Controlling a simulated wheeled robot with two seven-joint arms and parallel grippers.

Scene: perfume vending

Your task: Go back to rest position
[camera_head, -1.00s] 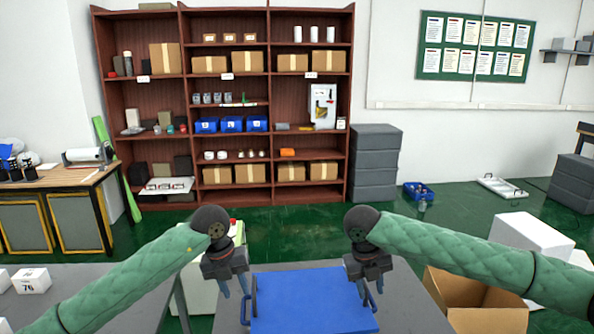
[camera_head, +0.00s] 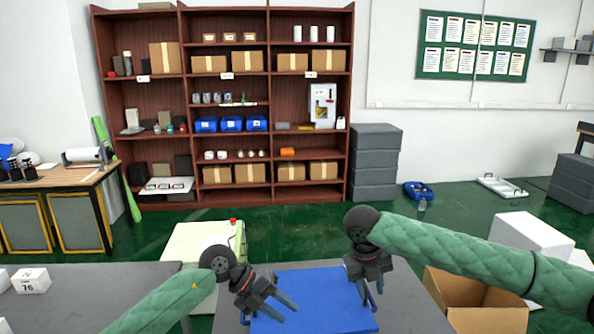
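My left gripper (camera_head: 281,310) is over the left part of a blue tray or board (camera_head: 325,312), its two fingers apart and nothing seen between them. My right gripper (camera_head: 369,291) is at the right edge of the blue tray, by its right handle, with its fingers pointing down. The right fingers are partly hidden behind the gripper body, but a gap seems to show between them. The blue tray lies on a grey table (camera_head: 408,305).
An open cardboard box (camera_head: 478,300) and a white box (camera_head: 533,236) stand to the right. A pale cabinet with a red button (camera_head: 195,248) is behind the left gripper. White numbered boxes (camera_head: 31,281) lie on the left table. A brown shelf (camera_head: 225,100) stands at the back.

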